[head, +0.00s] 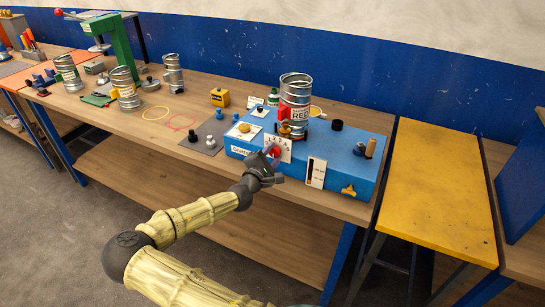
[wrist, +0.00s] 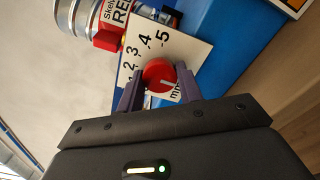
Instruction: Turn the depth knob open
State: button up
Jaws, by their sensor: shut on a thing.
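The depth knob (wrist: 157,73) is a round red knob with a pale mark, on a white plate numbered 1 to 5 with "mm" lettering (wrist: 190,47). The plate sits on the front of a blue box (head: 228,146). In the wrist view the knob lies between my two finger pads, and my gripper (wrist: 160,85) is shut on it. The pale mark points toward the lower right of that view, near the "mm" lettering. In the head view my gripper (head: 268,160) reaches the box front from the lower left and partly covers the red knob (head: 276,151).
A tin labelled RED (head: 296,95) stands on the box above the knob. A black-and-white switch plate (head: 316,172) and a yellow knob (head: 348,190) are on the box front to the right. The wooden bench (head: 150,130) holds more tins, rings and a green press (head: 122,45).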

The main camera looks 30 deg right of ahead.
jog(key=shift+f+n, duration=0.1)
jog(key=shift+n, duration=0.5)
jog(key=o, duration=1)
jog(key=b+v, duration=0.3)
jog(key=v, duration=1.4)
jog(key=shift+s+a+b, duration=0.15)
jog(key=shift+a+b, duration=0.1)
jog(key=shift+b, duration=0.15)
